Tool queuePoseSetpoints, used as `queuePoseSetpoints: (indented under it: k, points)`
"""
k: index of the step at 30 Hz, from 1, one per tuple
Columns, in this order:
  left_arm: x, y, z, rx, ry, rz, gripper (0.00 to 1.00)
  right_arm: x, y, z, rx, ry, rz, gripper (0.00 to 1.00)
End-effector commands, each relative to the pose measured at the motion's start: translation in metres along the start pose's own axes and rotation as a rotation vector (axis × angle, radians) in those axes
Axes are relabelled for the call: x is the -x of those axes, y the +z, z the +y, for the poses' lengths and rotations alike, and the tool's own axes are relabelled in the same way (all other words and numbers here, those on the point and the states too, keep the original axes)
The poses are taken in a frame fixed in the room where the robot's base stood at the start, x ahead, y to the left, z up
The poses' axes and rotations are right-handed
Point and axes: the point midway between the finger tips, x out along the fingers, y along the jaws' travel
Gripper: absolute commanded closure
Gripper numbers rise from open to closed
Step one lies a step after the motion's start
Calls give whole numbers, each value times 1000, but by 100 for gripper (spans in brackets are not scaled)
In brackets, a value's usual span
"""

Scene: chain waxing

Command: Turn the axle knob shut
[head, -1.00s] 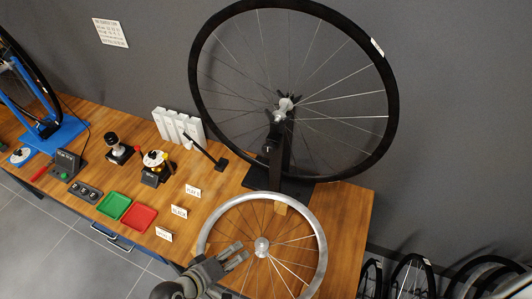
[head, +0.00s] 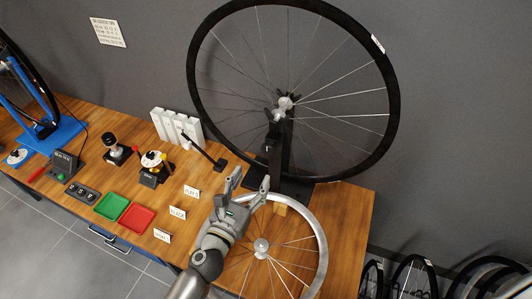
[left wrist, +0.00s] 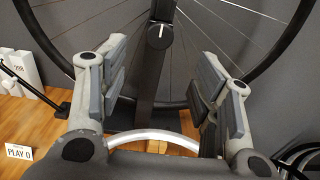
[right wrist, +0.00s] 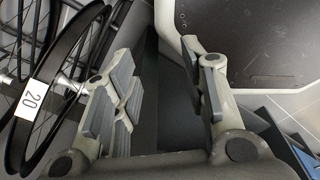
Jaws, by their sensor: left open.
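The axle knob (left wrist: 160,36) is a dark round knob with a white line, close to upright, on the black post of the wheel stand (left wrist: 150,90). The large black-rimmed wheel (head: 384,140) stands upright in this stand. My left gripper (head: 252,180) is open and empty, just in front of the stand's foot. In the left wrist view the knob shows beyond and above the gap between its fingers (left wrist: 160,85), not touched. My right gripper (right wrist: 165,95) shows only in its wrist view, open and with nothing between its fingers.
A silver rim (head: 322,240) lies on the wooden bench (head: 345,215) below my left arm. Green (head: 111,206) and red (head: 137,217) trays, small cards and a dial gauge (head: 152,160) stand to the left. Several wheels (head: 410,280) are at the floor right.

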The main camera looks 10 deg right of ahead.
Motion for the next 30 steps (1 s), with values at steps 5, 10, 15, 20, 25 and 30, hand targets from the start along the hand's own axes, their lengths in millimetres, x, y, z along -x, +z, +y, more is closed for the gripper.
queuePoseSetpoints:
  k: [5,10,15,20,25,30]
  points:
    - [-14,0,0,18,4,0,42,0,0,0,0,0,1,60]
    - [-44,1,0,15,3,-1,42,-2,0,0,0,-1,1,60]
    - [-75,0,0,15,3,0,42,-6,0,-1,0,-1,1,60]
    - [-96,-1,1,15,4,0,42,-10,0,-2,0,-2,1,60]
    - [-107,0,0,15,3,0,42,-12,0,-3,-1,-3,1,60]
    - [-108,0,1,14,3,1,42,-12,0,-4,-2,-4,1,60]
